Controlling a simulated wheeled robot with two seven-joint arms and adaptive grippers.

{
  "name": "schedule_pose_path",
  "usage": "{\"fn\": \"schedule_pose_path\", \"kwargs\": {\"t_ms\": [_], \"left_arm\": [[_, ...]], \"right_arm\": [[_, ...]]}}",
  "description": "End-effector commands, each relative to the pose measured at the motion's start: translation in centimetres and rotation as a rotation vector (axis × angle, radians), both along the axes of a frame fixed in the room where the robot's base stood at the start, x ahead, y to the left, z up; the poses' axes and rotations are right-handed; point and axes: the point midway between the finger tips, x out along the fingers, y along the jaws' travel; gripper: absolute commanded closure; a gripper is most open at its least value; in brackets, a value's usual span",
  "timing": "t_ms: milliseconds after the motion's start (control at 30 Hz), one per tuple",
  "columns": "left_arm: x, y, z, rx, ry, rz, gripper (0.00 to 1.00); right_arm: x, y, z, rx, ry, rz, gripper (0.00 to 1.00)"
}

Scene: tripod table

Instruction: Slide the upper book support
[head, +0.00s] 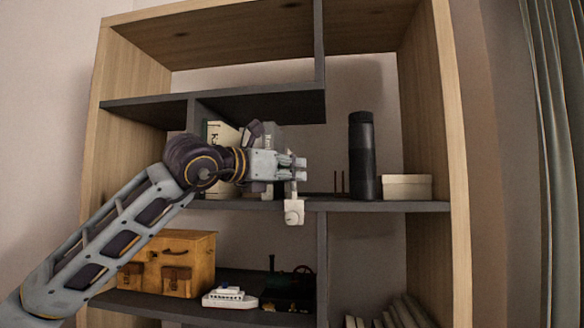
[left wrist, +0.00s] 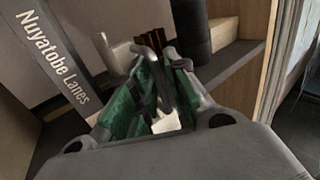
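The upper shelf board carries pale books (head: 222,133) on its left part. One large book, lettered "Nuyatobe Lanes" (left wrist: 55,55), leans in the left wrist view. A white piece with a rounded end (head: 294,212), likely the book support, shows at the shelf's front edge, directly below my left gripper (head: 300,168). A white upright (left wrist: 112,52) stands left of my fingertips in the wrist view, and a bright white patch shows between the fingers. My left fingertips (left wrist: 158,52) are close together with a narrow gap. Whether they grip anything is unclear. My right gripper is not in view.
A black cylinder (head: 361,155) and a cream box (head: 405,187) stand right of the gripper on the same shelf. Below are a wooden chest (head: 167,264), a white model boat (head: 229,298) and a dark model engine (head: 289,288).

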Motion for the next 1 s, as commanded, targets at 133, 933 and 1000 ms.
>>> {"fn": "schedule_pose_path", "kwargs": {"t_ms": [133, 933, 1000], "left_arm": [[0.1, -0.1, 0.0, 0.0, 0.0, 0.0, 0.83], [0.4, 1.2, -0.1, -0.001, 0.003, 0.003, 1.0], [0.6, 2.4, -0.1, -0.003, 0.003, 0.006, 1.0]], "right_arm": [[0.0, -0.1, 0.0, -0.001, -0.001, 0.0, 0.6], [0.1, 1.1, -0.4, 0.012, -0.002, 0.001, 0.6], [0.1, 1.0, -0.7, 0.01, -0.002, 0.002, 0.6]]}}
